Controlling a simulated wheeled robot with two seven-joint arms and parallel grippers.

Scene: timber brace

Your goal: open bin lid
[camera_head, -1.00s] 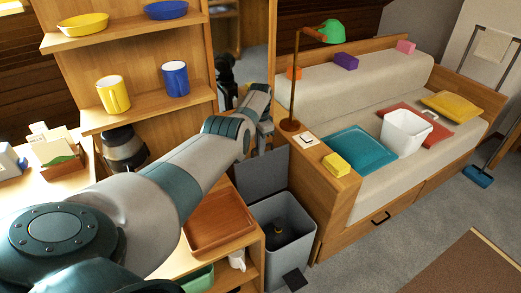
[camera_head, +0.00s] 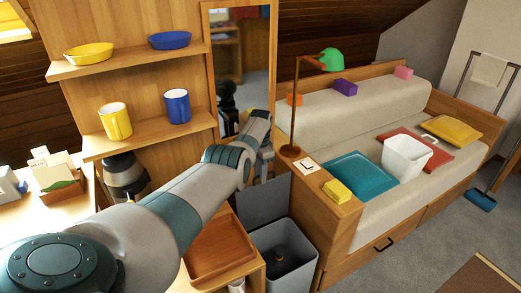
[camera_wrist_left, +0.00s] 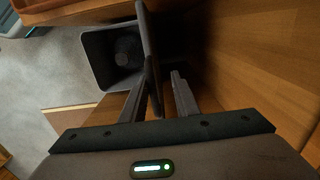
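The grey bin (camera_head: 290,268) stands on the floor between the wooden shelf unit and the sofa end. Its lid (camera_head: 264,206) stands raised at the back, so the bin's inside shows, with a dark round thing (camera_head: 282,252) at the bottom. My left gripper (camera_head: 258,172) is above and behind the raised lid; its fingertips are hard to make out there. In the left wrist view my left gripper (camera_wrist_left: 163,82) is open, and the lid (camera_wrist_left: 149,45) shows edge-on between its fingers, close to the left finger. The bin (camera_wrist_left: 88,62) opens left of the lid. My right gripper is out of view.
A wooden tray (camera_head: 222,250) sits on the shelf left of the bin. The sofa's wooden end (camera_head: 318,215), with a lamp (camera_head: 292,150) and yellow block (camera_head: 337,191), borders the bin on the right. Carpet is free in front of the sofa.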

